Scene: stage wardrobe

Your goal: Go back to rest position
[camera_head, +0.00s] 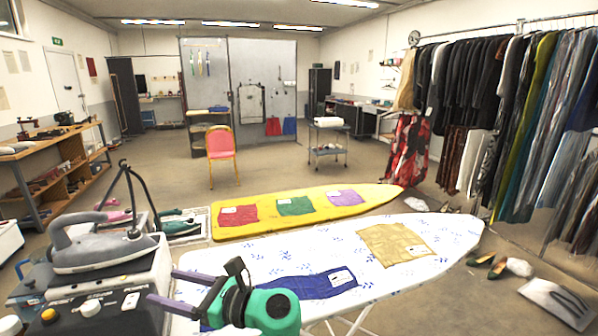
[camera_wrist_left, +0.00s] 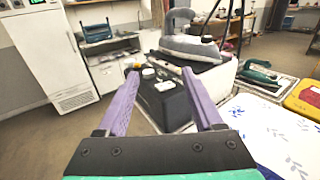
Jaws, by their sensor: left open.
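My left gripper (camera_head: 164,287) is at the lower left of the head view, with its purple fingers pointing left. It also shows in the left wrist view (camera_wrist_left: 160,74), where the two fingers are spread apart with nothing between them. It is over the near left end of the white ironing board (camera_head: 300,250), close to the steam station (camera_head: 110,305) with the grey iron (camera_head: 95,252) on top. I cannot tell whether the fingers touch the station. My right gripper is not in view.
A blue cloth (camera_head: 310,285) and a tan cloth (camera_head: 395,243) lie on the white board. A yellow board (camera_head: 350,198) with three cloths stands behind it. A clothes rack (camera_head: 520,100) is at right, a shelf bench (camera_head: 60,160) at left. Open floor lies around the red chair (camera_head: 221,143).

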